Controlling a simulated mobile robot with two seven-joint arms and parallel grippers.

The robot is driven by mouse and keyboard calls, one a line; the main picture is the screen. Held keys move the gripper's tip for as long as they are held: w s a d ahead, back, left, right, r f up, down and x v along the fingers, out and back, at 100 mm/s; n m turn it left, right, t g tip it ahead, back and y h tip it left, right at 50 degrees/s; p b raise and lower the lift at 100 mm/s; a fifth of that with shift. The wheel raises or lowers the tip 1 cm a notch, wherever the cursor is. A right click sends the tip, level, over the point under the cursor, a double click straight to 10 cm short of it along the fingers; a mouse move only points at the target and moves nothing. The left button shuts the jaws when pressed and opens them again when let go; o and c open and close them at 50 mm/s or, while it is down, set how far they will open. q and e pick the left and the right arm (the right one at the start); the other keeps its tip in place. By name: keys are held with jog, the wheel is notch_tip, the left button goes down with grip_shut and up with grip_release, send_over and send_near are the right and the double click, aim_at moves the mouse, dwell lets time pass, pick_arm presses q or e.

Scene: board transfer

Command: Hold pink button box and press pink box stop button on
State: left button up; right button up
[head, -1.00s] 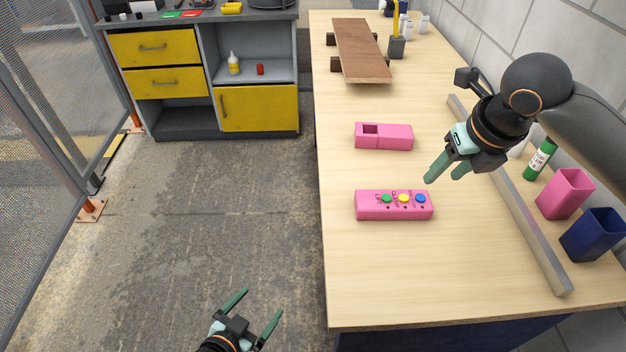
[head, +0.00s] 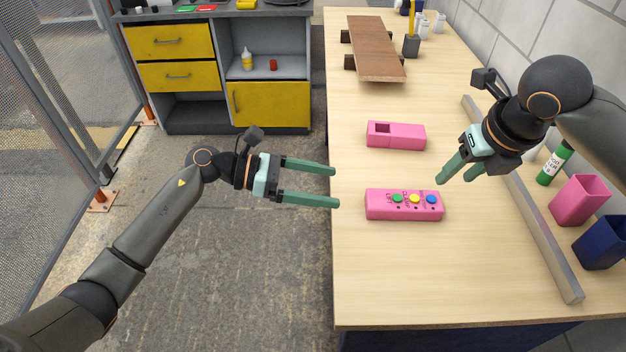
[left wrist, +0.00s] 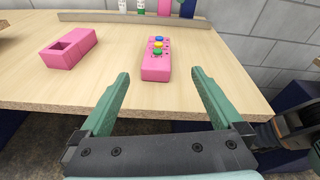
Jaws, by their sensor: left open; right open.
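The pink button box (head: 404,212) lies on the wooden table near its left edge, with green, yellow and blue buttons on top. In the left wrist view the box (left wrist: 156,74) lies beyond the fingertips, roughly between them. My left gripper (head: 337,187) is open and empty, its fingertips at the table's left edge, apart from the box. My right gripper (head: 453,178) is above the table, behind and right of the box. It is open, with nothing seen between its fingers.
A second pink box (head: 396,135) with a square opening lies behind the button box. A grey bar (head: 522,200) runs along the right, with a pink cup (head: 579,199) and a blue cup (head: 603,242) beyond it. The table (head: 440,285) is clear in front.

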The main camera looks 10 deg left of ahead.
aim_at(367, 199)
pick_arm(q)
jog(key=w+d+f, duration=0.1)
jog(key=d, duration=0.2)
jog(key=d+f+m+y, duration=0.1)
jog(key=d+f, duration=0.1)
jog(key=d, duration=0.1)
jog(key=w+d+f+m+y, duration=0.1)
jog(key=d+f, duration=0.1)
jog(key=d, duration=0.1)
jog(key=shift+w+d+f+g, duration=0.15)
jog(key=shift+w+d+g, duration=0.15)
jog(key=c, duration=1.5)
jog(key=shift+c, duration=0.2)
pick_arm(e)
grip_shut()
dwell(0.5)
dwell(0.5)
